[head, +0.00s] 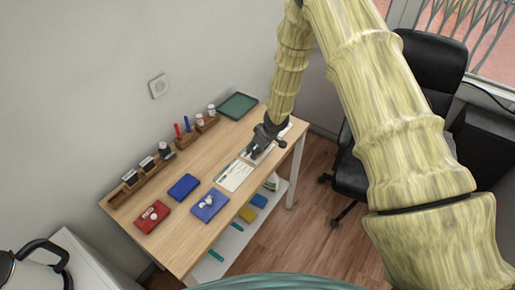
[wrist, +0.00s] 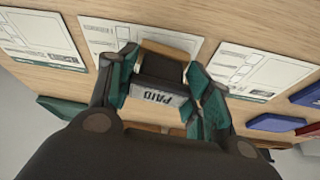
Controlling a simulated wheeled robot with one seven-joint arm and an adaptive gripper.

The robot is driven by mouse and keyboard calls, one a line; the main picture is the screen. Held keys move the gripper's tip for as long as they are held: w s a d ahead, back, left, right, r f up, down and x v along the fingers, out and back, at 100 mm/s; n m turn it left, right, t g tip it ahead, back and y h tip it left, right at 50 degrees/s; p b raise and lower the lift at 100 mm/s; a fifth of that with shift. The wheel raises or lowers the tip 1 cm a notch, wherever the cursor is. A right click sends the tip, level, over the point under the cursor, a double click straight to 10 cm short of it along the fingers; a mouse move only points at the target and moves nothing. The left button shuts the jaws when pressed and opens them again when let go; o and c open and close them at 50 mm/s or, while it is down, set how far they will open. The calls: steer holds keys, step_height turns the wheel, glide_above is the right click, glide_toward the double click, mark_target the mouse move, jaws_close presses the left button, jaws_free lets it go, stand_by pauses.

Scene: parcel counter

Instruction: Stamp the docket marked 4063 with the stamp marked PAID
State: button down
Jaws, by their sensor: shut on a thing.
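My gripper (wrist: 160,72) is shut on the stamp marked PAID (wrist: 158,98), whose label reads upside down in the wrist view. In the head view my gripper (head: 262,142) is over the middle of three dockets in a row. The middle docket (wrist: 100,32) is partly hidden behind the stamp and fingers. I cannot tell whether the stamp touches it. Another docket (head: 234,175) lies nearer the blue pads and also shows at the right of the wrist view (wrist: 262,72). The third docket (wrist: 40,38) is at the left. The docket numbers are too small to read.
A wooden rack (head: 137,184) with several stamps stands along the wall side. A red pad (head: 152,217), a blue pad (head: 184,187) and another blue pad (head: 208,209) with a small pale object on it lie on the table. A green tray (head: 237,106) is at the far end.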

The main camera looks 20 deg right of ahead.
stand_by(0.4)
steer(key=shift+r+p, duration=2.95)
steer(key=shift+p, duration=0.4)
